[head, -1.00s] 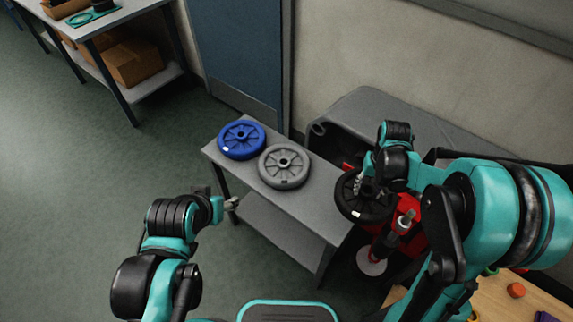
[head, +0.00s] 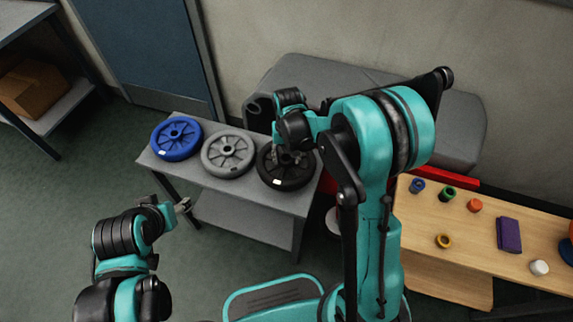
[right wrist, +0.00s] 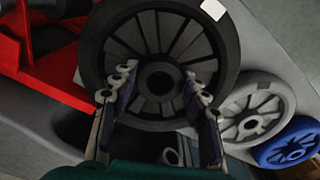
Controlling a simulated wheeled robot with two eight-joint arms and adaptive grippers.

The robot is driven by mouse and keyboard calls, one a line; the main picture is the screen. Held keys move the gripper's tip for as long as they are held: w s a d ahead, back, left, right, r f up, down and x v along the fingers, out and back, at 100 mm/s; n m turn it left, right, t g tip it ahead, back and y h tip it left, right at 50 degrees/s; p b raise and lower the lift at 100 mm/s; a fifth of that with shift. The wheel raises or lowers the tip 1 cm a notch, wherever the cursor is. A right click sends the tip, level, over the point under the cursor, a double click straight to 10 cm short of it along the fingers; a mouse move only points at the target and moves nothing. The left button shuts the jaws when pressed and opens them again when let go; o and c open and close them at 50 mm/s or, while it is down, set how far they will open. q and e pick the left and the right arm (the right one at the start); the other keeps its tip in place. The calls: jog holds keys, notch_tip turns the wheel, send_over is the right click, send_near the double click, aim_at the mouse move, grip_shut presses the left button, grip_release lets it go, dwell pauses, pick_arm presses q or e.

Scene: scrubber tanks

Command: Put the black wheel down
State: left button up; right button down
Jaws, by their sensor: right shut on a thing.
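The black wheel (head: 290,184), with a white tag on its rim, is at the right end of the small grey table (head: 232,194). My right gripper (head: 290,156) is above its middle. In the right wrist view the wheel (right wrist: 150,38) fills the space ahead, and the two fingers of my right gripper (right wrist: 161,84) are shut on it on either side of the hub. I cannot tell whether the wheel touches the tabletop. My left gripper (head: 184,205) is empty, in front of the table's left part; its finger opening is too small to judge.
A grey wheel (head: 228,154) lies close left of the black one, and a blue wheel (head: 177,139) farther left. A dark grey scrubber body (head: 350,88) stands behind. A wooden table (head: 470,240) with small coloured parts is at right.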

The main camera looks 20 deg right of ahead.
aim_at(287, 164)
jog(key=shift+f+b, duration=0.85)
jog(key=shift+f, duration=1.05)
jog(key=shift+f, duration=0.15)
jog(key=c, duration=0.8)
grip_release()
